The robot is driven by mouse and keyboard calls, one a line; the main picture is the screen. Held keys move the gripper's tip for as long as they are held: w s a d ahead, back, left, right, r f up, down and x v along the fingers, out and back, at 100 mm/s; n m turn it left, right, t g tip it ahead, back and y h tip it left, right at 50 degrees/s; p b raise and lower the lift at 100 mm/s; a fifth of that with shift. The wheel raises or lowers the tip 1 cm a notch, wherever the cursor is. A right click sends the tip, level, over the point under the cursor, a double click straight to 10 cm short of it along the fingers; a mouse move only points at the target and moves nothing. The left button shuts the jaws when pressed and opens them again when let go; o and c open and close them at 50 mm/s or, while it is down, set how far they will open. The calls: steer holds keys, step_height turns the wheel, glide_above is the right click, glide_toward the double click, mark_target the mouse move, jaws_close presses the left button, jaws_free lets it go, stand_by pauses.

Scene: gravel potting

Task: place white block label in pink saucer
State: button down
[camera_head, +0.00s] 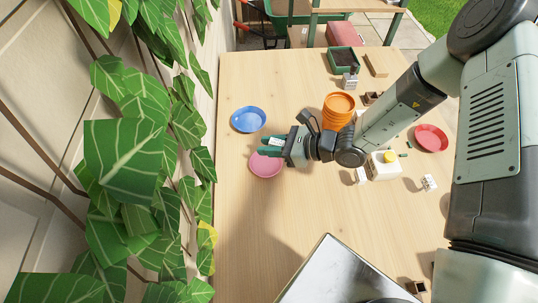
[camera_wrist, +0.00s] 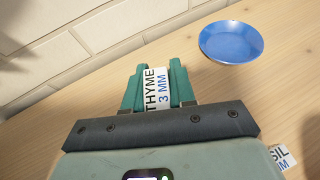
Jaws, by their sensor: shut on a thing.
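My gripper (camera_head: 270,147) is shut on a white block label (camera_wrist: 157,88) printed "THYME 3 MM". The label is held between the green fingertips (camera_wrist: 158,86) and also shows as a small white patch in the head view (camera_head: 275,142). The pink saucer (camera_head: 265,168) lies flat on the wooden table at the left. In the head view my gripper overlaps the saucer's far edge; its height above the saucer is hard to tell. The saucer does not show in the wrist view.
A blue saucer (camera_head: 248,119) lies just beyond my gripper. An orange pot stack (camera_head: 338,108) stands to the right. A white container with a yellow top (camera_head: 384,168), other labels (camera_head: 429,183) and a red saucer (camera_head: 431,138) lie farther right. Leaves (camera_head: 130,150) hang along the left wall.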

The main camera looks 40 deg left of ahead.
steer(key=shift+f, duration=2.35)
steer(key=shift+f, duration=0.1)
steer(key=c, duration=1.2)
jaws_free()
